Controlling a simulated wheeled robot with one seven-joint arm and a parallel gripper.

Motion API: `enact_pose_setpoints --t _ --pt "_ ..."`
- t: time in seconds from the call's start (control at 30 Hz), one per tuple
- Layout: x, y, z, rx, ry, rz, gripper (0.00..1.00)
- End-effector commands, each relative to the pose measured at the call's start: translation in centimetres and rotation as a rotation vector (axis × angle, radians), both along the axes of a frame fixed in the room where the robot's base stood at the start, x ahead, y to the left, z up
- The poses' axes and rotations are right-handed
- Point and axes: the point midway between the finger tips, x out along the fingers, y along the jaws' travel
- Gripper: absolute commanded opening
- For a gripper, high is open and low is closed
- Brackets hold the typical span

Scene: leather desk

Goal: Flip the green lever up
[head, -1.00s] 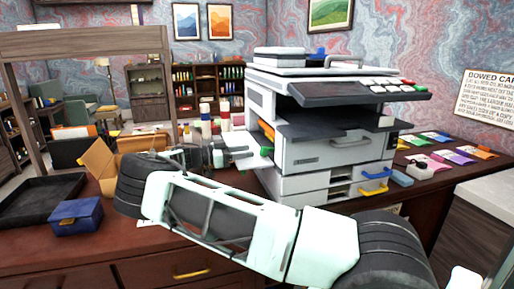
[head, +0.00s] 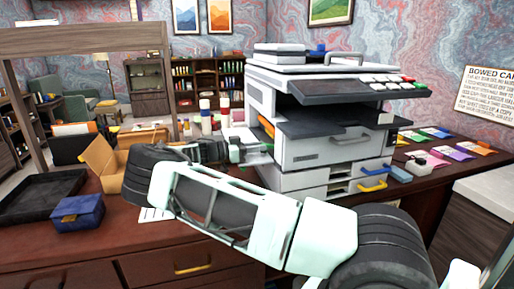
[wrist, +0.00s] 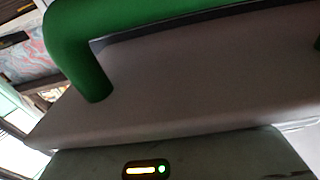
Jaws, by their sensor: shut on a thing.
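The green lever (wrist: 82,55) shows in the wrist view as a thick curved bar along the top, with one end meeting a pale flat surface. In the head view I cannot make it out; my arm and gripper cover that part of the printer's left side. My gripper (head: 262,152) is at the left side of the white and dark grey printer (head: 318,152), with my arm reaching across the desk to it. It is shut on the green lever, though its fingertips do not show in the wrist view. A small lit panel (wrist: 146,170) shows at the bottom of that view.
Left of my arm on the desk (head: 120,250) are an open cardboard box (head: 105,165), a blue box (head: 77,213) and a black tray (head: 40,198). Several bottles stand behind my gripper. Colored cards and a small pale box (head: 400,173) lie right of the printer.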

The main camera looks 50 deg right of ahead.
Motion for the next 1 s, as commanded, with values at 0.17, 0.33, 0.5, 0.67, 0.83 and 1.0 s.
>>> enact_pose_setpoints --t 0.17,0.33,0.5,0.67,0.83,1.0 --pt "0.0 0.0 0.2 0.02 -0.015 0.0 0.0" --pt "-0.1 -0.1 0.8 0.082 -0.055 0.0 0.0" --pt "-0.2 -0.4 1.8 0.187 -0.12 0.0 0.0" --pt "-0.5 -0.9 3.0 0.305 -0.193 0.0 0.0" --pt "-0.9 -1.4 4.1 0.427 -0.266 0.001 0.0" --pt "-1.2 -2.0 4.8 0.53 -0.329 0.001 0.0"
